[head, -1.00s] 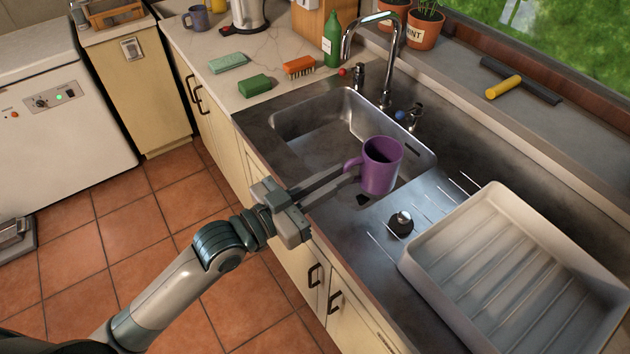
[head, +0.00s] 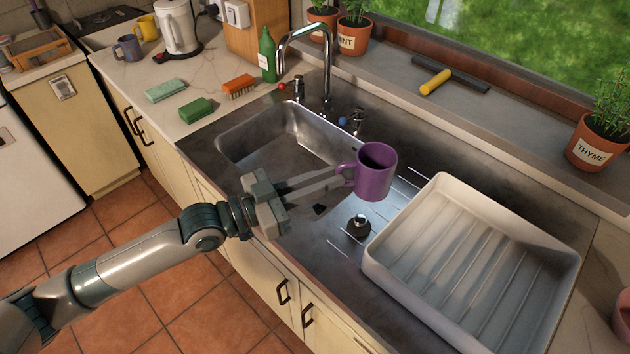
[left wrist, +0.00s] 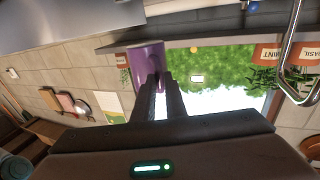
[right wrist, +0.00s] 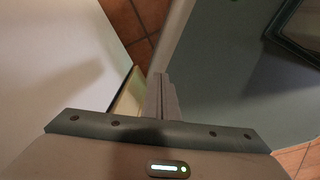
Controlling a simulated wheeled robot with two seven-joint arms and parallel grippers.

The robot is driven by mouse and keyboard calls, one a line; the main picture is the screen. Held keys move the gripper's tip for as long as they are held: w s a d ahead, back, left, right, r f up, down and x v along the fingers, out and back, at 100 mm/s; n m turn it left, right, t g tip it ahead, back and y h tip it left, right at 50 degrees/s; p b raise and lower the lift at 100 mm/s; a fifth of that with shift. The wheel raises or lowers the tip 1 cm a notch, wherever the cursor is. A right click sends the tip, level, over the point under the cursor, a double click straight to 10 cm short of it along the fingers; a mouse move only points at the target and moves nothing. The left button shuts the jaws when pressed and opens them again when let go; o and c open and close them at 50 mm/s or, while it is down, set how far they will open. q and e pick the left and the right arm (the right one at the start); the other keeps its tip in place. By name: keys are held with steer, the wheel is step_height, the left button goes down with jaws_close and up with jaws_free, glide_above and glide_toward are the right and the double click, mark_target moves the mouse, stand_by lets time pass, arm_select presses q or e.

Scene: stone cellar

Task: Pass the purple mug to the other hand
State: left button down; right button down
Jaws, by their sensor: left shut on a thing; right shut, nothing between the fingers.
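The purple mug (head: 377,173) is upright in the head view, held above the right part of the steel sink unit, with its handle toward the left. My left gripper (head: 345,177) is shut on the mug at its handle side. In the left wrist view the mug (left wrist: 146,60) shows just beyond the fingertips (left wrist: 164,80), partly hidden by them. My right gripper (right wrist: 160,82) shows only in the right wrist view. Its fingers are together with nothing between them, and the floor and pale surfaces lie beyond.
A white ribbed drying tray (head: 468,275) stands right of the mug. The sink basin (head: 270,150) and tall tap (head: 328,70) lie behind and left.

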mark_target(364, 174)
arm_select(q)
steer(key=shift+w+d+r+m+g+h, duration=0.15)
steer(key=shift+d+m+g, duration=0.1)
steer(key=shift+d+g, duration=0.15)
steer(key=shift+w+d+r+m+g+h, duration=0.1)
steer(key=shift+w+d+m+g+h, duration=0.15)
steer(key=shift+d, duration=0.3)
steer(key=shift+w+d+r+m+g+h, duration=0.1)
steer(key=shift+d+m+g, duration=0.1)
steer(key=shift+d+g, duration=0.2)
steer(key=shift+w+d+g, duration=0.2)
steer(key=shift+d+g, duration=0.05)
steer(key=shift+g, duration=0.1)
steer(key=shift+m, duration=0.3)
